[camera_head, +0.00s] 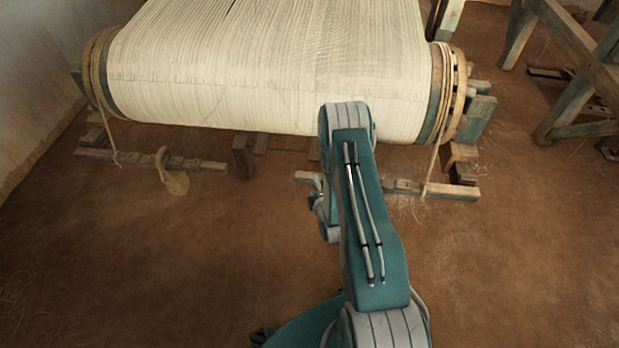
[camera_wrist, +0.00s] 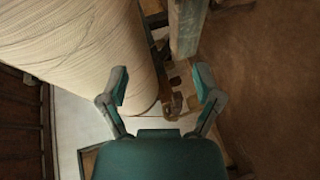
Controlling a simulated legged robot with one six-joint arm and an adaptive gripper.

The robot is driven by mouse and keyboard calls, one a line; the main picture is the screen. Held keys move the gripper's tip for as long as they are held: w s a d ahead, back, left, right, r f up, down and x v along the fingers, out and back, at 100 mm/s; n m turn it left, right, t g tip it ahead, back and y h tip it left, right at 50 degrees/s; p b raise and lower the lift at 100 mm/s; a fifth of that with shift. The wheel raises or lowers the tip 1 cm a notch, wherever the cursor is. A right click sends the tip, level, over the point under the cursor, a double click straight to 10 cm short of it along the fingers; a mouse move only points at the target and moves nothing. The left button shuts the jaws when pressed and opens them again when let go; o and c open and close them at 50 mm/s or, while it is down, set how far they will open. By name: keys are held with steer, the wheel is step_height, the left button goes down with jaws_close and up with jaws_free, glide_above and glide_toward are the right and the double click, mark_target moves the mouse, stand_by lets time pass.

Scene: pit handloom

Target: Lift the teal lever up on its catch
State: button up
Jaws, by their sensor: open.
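My gripper (camera_wrist: 161,88) is open and empty in the wrist view, with its two teal-padded fingers spread wide. Between and beyond the fingers is a brown wooden piece (camera_wrist: 172,104) near the end of the cloth roll. A grey-teal post (camera_wrist: 187,30) stands beyond it at the top. I cannot tell for sure which part is the teal lever or its catch. In the head view my arm reaches toward the front of the roll, and my gripper is mostly hidden behind it. A worn teal wooden piece (camera_head: 477,118) shows at the roll's right end.
The wide cream warp roll (camera_head: 260,75) fills the upper middle, with a roped wooden flange (camera_head: 455,95) at its right end. Low wooden rails (camera_head: 430,189) lie beneath it. A timber frame (camera_head: 590,70) stands at far right. The brown floor in front is clear.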

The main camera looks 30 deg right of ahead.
mark_target(311, 181)
steer(key=s+f, duration=0.3)
steer(key=shift+n+t, duration=0.3)
steer(key=x, duration=1)
steer(key=shift+w+d+f, duration=0.15)
steer(key=shift+w+f, duration=0.05)
steer(key=shift+w, duration=0.1)
steer(key=shift+r, duration=0.1)
jaws_close()
